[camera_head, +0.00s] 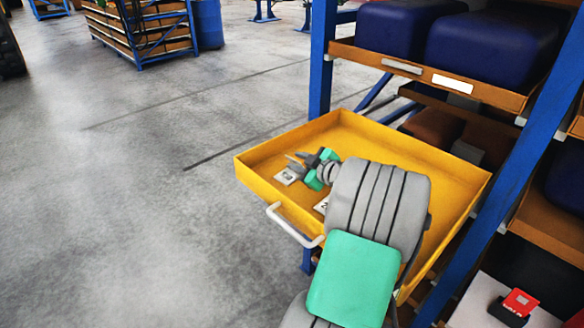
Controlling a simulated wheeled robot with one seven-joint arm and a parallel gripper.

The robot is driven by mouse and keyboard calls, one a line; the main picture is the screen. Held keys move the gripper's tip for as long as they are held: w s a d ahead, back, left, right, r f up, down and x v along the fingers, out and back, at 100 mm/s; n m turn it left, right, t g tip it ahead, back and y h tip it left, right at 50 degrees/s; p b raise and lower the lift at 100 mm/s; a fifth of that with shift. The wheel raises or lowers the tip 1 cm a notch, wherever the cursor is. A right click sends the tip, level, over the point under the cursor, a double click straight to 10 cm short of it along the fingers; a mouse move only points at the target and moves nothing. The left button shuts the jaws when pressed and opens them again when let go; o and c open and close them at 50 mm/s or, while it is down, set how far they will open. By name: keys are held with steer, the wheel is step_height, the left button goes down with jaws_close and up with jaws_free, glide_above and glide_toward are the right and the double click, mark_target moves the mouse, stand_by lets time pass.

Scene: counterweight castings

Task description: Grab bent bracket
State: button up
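My gripper (294,163) is inside the yellow drawer (440,164), low over its left part, near a small white card (284,177). Its grey fingertips point left. They are too small here to tell whether they are open or shut, or whether anything is between them. I cannot make out a bent bracket for certain. Small grey shapes at the fingertips blend with the fingers. My arm hides the middle and front right of the drawer floor.
The drawer has raised walls and a white handle (290,226) in front. It sticks out from a blue-posted rack (321,60) with dark blue bins (490,45) above. A red and black object (517,303) lies at lower right. The floor at left is clear.

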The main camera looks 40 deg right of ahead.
steer(key=shift+s, duration=0.1)
jaws_close()
stand_by(1.3)
